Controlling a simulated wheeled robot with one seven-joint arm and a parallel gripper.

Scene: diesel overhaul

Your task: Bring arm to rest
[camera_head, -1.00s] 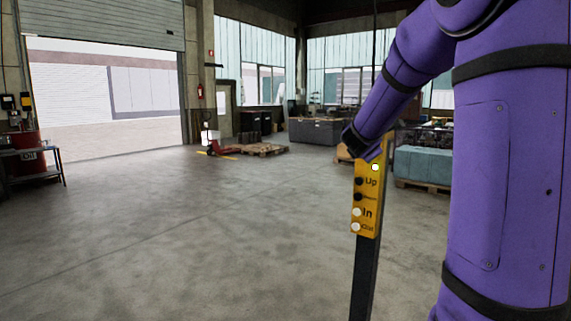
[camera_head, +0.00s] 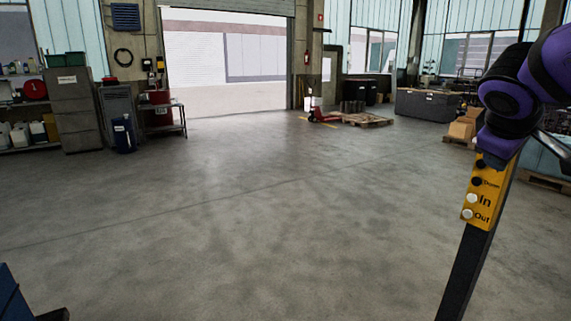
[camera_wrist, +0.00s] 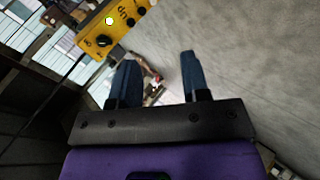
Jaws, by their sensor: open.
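My gripper (camera_wrist: 160,76) shows in the wrist view with its two blue-grey fingers apart and nothing between them. Part of my purple arm is at the right edge of the head view, and the fingers cannot be made out there. A yellow control box (camera_head: 482,200) with black and white buttons, marked In and Out, stands on a dark post (camera_head: 463,275). My arm covers its top in the head view. The box also shows in the wrist view (camera_wrist: 127,28), above and left of the fingers; whether they touch it I cannot tell, but a gap shows in the picture.
Wide bare floor (camera_head: 240,215) lies ahead. A red pallet jack (camera_head: 322,116) and a wooden pallet (camera_head: 367,120) stand farther back, near the open door. Cabinets (camera_head: 75,110), a blue canister (camera_head: 123,134) and a small table (camera_head: 165,127) line the left wall.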

